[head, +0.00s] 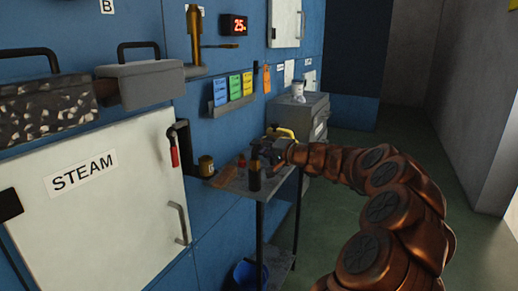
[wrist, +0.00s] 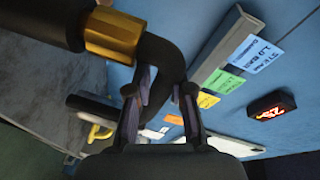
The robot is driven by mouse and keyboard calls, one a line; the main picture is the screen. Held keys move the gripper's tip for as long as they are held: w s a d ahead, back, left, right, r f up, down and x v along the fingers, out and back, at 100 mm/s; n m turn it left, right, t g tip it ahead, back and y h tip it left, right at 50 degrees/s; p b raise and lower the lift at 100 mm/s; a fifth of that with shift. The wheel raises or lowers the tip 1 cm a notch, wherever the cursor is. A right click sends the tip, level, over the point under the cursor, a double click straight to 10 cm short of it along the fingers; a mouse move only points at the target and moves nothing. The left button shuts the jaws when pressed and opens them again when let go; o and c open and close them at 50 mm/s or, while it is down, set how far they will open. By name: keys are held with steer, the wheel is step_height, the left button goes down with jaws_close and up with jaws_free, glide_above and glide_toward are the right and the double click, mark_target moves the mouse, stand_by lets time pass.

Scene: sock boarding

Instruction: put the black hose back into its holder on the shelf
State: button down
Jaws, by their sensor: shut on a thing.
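In the wrist view, the black hose (wrist: 165,62) with a brass collar (wrist: 113,36) curves across the top, between the fingers of my gripper (wrist: 160,92). The fingers are closed on the bend of the hose. In the head view, my gripper (head: 272,152) is above the far end of the small grey shelf table (head: 272,186), and the hose cannot be made out clearly there. I cannot tell which part is the hose's holder.
A wall rail (head: 217,109) holds blue, green and yellow cards below a red display (head: 234,25). A white STEAM door (head: 95,185) is at left. A grey cabinet (head: 300,118) stands behind my gripper. A blue bucket (head: 246,274) sits low. Open floor lies right.

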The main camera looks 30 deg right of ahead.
steer(key=shift+f+b, duration=0.4)
steer(key=shift+f, duration=0.05)
steer(key=c, duration=0.9)
jaws_free()
steer(key=shift+c, duration=0.2)
steer(key=v, duration=1.2)
steer(key=shift+a, duration=0.15)
